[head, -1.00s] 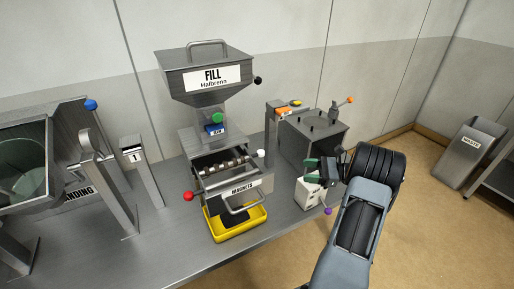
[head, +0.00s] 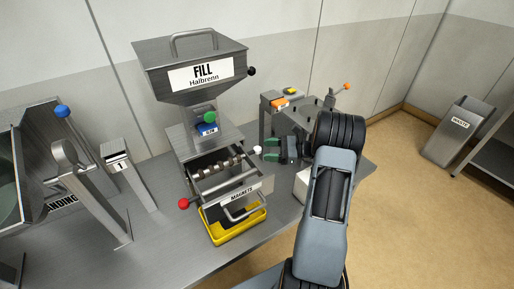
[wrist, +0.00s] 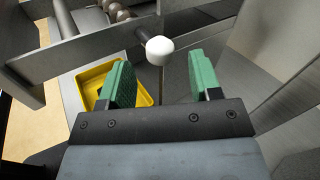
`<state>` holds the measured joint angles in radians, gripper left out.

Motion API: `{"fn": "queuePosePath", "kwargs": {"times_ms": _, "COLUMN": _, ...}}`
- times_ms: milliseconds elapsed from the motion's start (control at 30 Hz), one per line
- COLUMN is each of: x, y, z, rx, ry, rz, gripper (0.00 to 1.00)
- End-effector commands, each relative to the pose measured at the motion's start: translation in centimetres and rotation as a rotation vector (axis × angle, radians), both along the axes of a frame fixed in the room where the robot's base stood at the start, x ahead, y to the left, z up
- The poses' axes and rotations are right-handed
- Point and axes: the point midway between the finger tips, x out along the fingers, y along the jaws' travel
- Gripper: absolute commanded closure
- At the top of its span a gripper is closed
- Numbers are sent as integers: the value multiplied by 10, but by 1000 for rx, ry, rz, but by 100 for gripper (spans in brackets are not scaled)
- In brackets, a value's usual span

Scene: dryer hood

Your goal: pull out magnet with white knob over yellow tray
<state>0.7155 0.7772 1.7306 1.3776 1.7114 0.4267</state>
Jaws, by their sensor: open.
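The white knob (head: 257,149) sits on the end of a metal rod at the right side of the magnet drawer (head: 238,192), which is labelled MAGNETS. In the wrist view the white knob (wrist: 159,50) shows beyond and between my two green fingertips, a little above them. My gripper (head: 272,149) is open and empty, just right of the knob; in the wrist view the gripper (wrist: 160,82) has a wide gap. The magnet bars (head: 217,169) show inside the open-topped housing. The yellow tray (head: 237,230) stands below the drawer; part of the tray (wrist: 92,77) also shows behind my left fingertip.
A red knob (head: 184,204) is at the housing's left. The FILL hopper (head: 200,75) with a black knob rises above. A grey metal box (head: 300,118) with orange-topped parts stands behind my gripper. A WASTE bin (head: 458,130) is far right on the floor.

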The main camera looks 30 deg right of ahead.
Motion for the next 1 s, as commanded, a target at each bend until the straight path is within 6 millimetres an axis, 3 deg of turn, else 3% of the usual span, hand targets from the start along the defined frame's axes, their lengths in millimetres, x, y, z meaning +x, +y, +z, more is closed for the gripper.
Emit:
{"fn": "queuePosePath", "kwargs": {"times_ms": 300, "x": 18, "y": 36, "z": 0, "rx": 0, "ry": 1, "rz": 3, "gripper": 42}}
{"fn": "queuePosePath", "kwargs": {"times_ms": 767, "x": 21, "y": 42, "z": 0, "rx": 0, "ry": 1, "rz": 2, "gripper": 42}}
{"fn": "queuePosePath", "kwargs": {"times_ms": 1000, "x": 21, "y": 42, "z": 0, "rx": 0, "ry": 0, "rz": 2, "gripper": 65}}
